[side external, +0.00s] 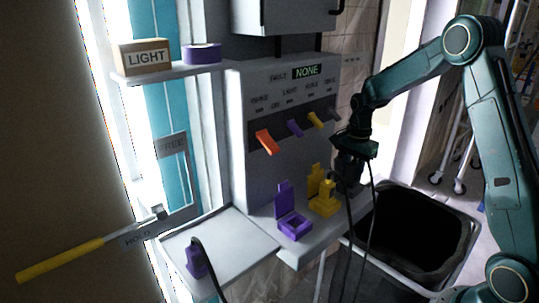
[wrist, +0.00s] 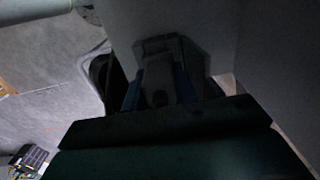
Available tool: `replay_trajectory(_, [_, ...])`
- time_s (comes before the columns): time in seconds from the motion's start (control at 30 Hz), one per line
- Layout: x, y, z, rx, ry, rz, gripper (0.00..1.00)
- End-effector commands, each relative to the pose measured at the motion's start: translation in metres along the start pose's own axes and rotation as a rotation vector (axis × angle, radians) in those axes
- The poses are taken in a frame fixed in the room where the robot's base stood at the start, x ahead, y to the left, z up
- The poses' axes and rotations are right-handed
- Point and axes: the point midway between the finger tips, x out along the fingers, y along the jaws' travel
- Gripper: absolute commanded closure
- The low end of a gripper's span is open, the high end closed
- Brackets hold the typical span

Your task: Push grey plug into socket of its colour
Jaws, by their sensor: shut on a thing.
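My gripper (wrist: 158,92) is shut on the grey plug (wrist: 158,78), which shows dim between its two bluish fingers in the wrist view. A grey raised shape (wrist: 190,50), seemingly the grey socket, lies right behind the plug there. I cannot tell whether the plug is inside it or only in front of it. In the side view my gripper (side external: 349,168) is dark and low at the right end of the panel's ledge, right of the yellow socket. The grey plug and grey socket cannot be made out in that view.
A yellow plug (side external: 324,203) stands at the yellow socket. The purple socket (side external: 294,228) is empty, with its lid raised. A purple plug (side external: 196,262) is on the left tray (side external: 240,241). A black bin (side external: 415,235) stands right. Dark cables hang near my gripper.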

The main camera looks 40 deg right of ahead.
Motion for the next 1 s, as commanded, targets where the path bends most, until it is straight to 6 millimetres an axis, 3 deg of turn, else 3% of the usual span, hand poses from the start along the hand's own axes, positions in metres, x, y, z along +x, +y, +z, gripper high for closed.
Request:
replay_trajectory(0.5, [0.0071, 0.0009, 0.0004, 0.0, -0.002, 0.004, 1.0])
replay_trajectory(0.53, [0.007, 0.0009, 0.0004, 0.0, -0.002, 0.004, 0.65])
replay_trajectory(0.63, [0.0065, 0.0006, 0.0003, 0.0, -0.001, 0.003, 0.46])
replay_trajectory(1.0, [0.0037, -0.0024, -0.0001, -0.002, 0.002, -0.007, 0.46])
